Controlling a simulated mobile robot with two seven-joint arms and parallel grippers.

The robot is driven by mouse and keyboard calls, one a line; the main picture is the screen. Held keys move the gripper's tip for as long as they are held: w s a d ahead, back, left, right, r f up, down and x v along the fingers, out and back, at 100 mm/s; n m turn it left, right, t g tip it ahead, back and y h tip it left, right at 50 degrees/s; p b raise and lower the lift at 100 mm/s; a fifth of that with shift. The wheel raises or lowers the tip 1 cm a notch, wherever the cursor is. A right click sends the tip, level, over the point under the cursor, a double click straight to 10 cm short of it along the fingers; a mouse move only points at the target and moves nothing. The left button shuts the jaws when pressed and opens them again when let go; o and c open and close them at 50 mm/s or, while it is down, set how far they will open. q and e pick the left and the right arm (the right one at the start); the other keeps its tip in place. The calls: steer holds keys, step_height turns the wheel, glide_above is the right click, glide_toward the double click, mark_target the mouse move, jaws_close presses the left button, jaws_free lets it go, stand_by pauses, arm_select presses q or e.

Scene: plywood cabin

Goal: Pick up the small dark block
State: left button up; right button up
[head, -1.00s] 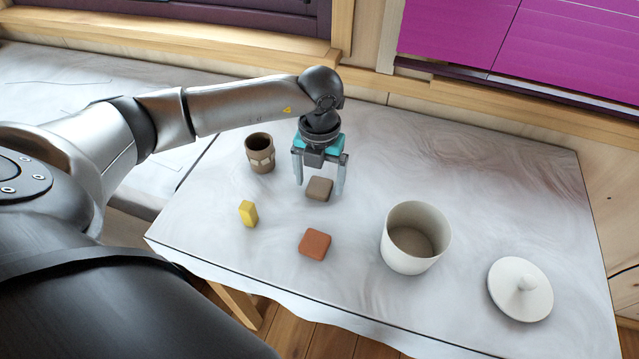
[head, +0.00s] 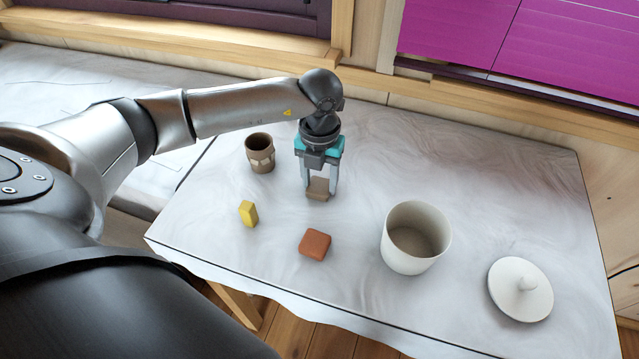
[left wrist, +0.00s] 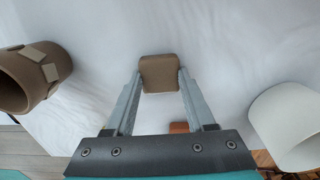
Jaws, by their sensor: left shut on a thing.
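The small dark block (head: 318,188) is brown with rounded edges and sits on the white table, behind the orange-red block. My left gripper (head: 319,192) points down over it, with its two fingers closed against its opposite sides. In the left wrist view the block (left wrist: 160,72) shows between the fingertips of the left gripper (left wrist: 160,78). I cannot tell whether the block is lifted at all off the table. My right gripper is in neither view.
A brown cup (head: 260,153) stands left of the gripper. A yellow block (head: 248,213) and an orange-red block (head: 314,245) lie nearer the front edge. A white pot (head: 399,255) and its lid (head: 520,290) are at right. The table (head: 470,190) is clear behind the pot.

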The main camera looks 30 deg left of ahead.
mark_target(320, 186)
arm_select(q)
jaws_close()
steer(key=shift+r, duration=0.1)
step_height(320, 186, up, 20)
steer(key=p, duration=0.1)
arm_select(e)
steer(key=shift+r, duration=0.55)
